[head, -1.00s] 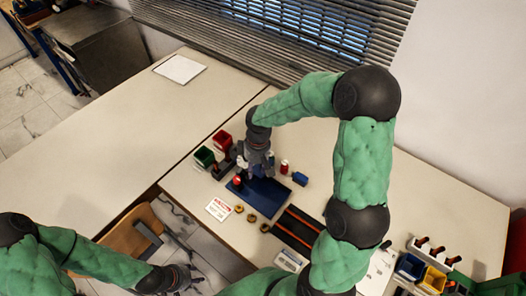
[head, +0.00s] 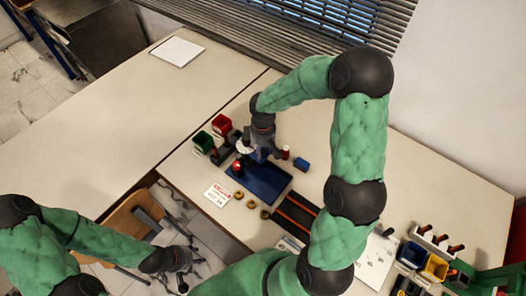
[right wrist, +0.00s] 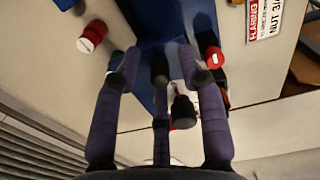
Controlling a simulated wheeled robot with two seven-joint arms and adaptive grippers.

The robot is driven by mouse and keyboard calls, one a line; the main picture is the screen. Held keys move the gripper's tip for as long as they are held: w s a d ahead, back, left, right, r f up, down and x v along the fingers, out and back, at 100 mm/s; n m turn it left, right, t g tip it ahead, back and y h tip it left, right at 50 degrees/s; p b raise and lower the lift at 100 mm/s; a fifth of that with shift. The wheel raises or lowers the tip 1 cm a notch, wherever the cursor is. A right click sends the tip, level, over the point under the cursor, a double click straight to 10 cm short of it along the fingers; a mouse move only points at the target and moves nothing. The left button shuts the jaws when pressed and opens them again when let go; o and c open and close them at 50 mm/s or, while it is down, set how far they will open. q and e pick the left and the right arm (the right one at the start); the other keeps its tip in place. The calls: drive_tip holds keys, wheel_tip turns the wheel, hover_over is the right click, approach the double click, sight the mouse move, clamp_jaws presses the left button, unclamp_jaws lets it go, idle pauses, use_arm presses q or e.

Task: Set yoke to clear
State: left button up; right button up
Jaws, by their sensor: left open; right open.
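I cannot tell for sure which part is the yoke. The rig has a dark blue base plate (head: 266,184) on the table, with a red-topped post (head: 237,167) at its left. My right gripper (head: 262,156) is open above the plate's far end and hides part of it. A red knob with a white mark (right wrist: 214,58) shows beside the right finger. My left gripper (head: 181,274) is open and empty, off the table at lower left.
Red (head: 222,124) and green (head: 203,141) bins stand left of the rig. A red-capped cylinder (head: 285,153) and blue block (head: 302,164) stand right. A label card (head: 218,194), brass rings (head: 251,203) and striped mat (head: 298,215) lie in front. The left table is mostly clear.

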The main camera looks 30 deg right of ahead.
drive_tip(key=shift+f, duration=0.4)
drive_tip(key=shift+c, duration=0.3)
clamp_jaws()
drive_tip(key=s+d, duration=0.3)
drive_tip(key=s, duration=0.5)
drive_tip(key=shift+s+d, duration=0.3)
drive_tip(key=shift+s, duration=0.1)
drive_tip(key=shift+c, duration=1)
unclamp_jaws()
drive_tip(key=shift+o, duration=1.3)
drive_tip(key=shift+s+d, duration=0.1)
drive_tip(key=shift+s, duration=0.05)
